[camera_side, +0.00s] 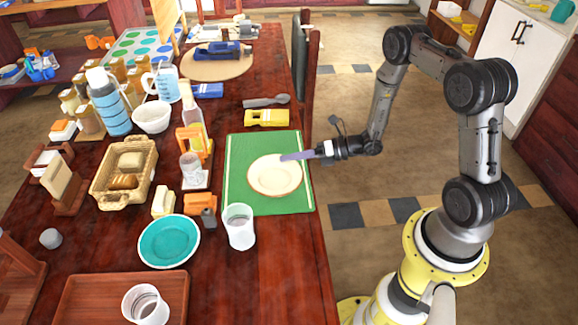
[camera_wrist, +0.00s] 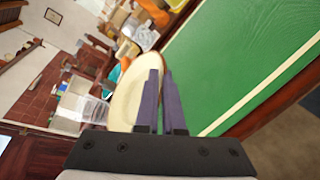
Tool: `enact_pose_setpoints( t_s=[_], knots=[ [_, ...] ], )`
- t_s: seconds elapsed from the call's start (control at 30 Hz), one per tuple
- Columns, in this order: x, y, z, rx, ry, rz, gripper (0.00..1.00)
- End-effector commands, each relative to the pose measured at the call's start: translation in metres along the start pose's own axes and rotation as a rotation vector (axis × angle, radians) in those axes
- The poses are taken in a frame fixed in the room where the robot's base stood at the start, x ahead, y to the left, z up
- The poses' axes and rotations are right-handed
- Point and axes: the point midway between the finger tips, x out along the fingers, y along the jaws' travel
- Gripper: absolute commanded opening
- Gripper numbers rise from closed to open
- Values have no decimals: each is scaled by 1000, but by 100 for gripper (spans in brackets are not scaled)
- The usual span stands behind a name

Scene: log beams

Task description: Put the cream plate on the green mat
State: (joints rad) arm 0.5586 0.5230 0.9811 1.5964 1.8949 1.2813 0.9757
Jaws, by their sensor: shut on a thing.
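The cream plate (camera_side: 275,175) is over the middle of the green mat (camera_side: 240,200) in the side view. My gripper (camera_side: 290,157) reaches in from the right and is shut on the plate's rim nearest my arm. In the wrist view the plate (camera_wrist: 128,92) shows beside the purple fingers of my gripper (camera_wrist: 160,75), with the mat (camera_wrist: 240,60) behind. The plate looks tilted against the mat there. I cannot tell whether it touches the mat or is held just above it.
A clear glass (camera_side: 239,227) stands at the mat's near left corner, and a teal bowl (camera_side: 169,241) is left of it. A yellow object (camera_side: 266,118) lies just beyond the mat. A bread basket (camera_side: 125,175) and several items crowd the left. The table's right edge is close to the mat.

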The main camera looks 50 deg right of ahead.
Motion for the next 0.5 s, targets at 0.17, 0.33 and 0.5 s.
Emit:
enact_pose_setpoints(
  t_s=[0.17,0.33,0.5],
  knots=[
    [10,-12,-3,3,1,1,0],
    [15,-29,-16,2,1,1,0],
    [16,-32,-17,-1,-1,1,0]
  ],
)
